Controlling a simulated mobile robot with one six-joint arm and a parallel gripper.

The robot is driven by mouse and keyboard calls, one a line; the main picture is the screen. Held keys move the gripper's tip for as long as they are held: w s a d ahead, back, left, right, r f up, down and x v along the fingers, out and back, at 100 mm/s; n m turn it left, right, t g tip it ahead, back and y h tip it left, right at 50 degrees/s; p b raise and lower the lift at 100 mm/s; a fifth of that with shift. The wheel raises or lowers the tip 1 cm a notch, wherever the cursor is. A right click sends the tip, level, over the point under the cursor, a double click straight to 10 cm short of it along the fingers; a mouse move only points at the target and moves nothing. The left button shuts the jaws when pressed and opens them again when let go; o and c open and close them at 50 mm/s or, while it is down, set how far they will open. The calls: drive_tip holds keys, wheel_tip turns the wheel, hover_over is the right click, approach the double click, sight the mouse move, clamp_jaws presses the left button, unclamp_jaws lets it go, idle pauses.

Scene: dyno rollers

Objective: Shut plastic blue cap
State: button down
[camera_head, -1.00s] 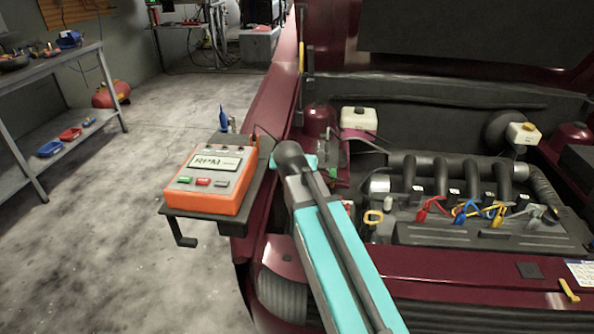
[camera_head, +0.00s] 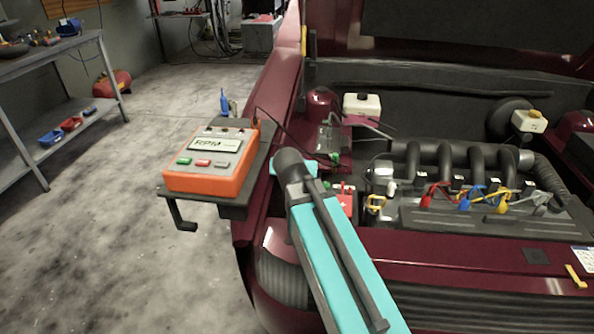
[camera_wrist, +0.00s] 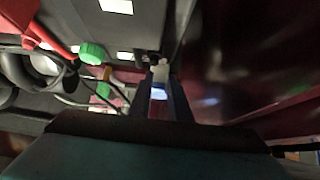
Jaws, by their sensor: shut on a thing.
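My gripper (camera_wrist: 159,82) shows in the wrist view, its two dark fingers close together around a small pale, bluish-white thing (camera_wrist: 159,95). I cannot tell whether this is the plastic blue cap. In the head view my teal and grey arm reaches over the car's front edge and hides the gripper. A blue, pointed thing (camera_head: 224,102) stands behind the orange RPM meter. A blue clip (camera_head: 464,202) lies on the engine among red and yellow ones. I cannot make out a cap on either.
The orange RPM meter (camera_head: 211,160) sits on a dark shelf at the fender. The engine (camera_head: 480,225) fills the bay at right, with white reservoirs (camera_head: 361,106) behind. Green caps (camera_wrist: 92,54) show near the gripper in the wrist view.

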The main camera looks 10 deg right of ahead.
drive_tip(key=c, duration=2.1)
unclamp_jaws()
drive_tip(key=shift+a+f, duration=0.1)
drive_tip(key=shift+f, duration=0.3)
drive_tip(key=o, duration=0.5)
drive_tip(key=shift+r, duration=0.15)
drive_tip(key=shift+c, duration=0.2)
drive_tip(key=shift+s+r, duration=0.1)
drive_tip(key=shift+v, duration=1.5)
drive_tip(key=b+v, duration=0.4)
drive_tip(key=b, duration=0.3)
drive_tip(key=shift+s+a+r, duration=0.15)
drive_tip(key=shift+s+r, duration=0.1)
drive_tip(key=shift+s, duration=0.1)
drive_tip(key=shift+b+v, duration=1.5)
drive_tip(key=shift+v, duration=1.3)
drive_tip(key=shift+r, duration=0.1)
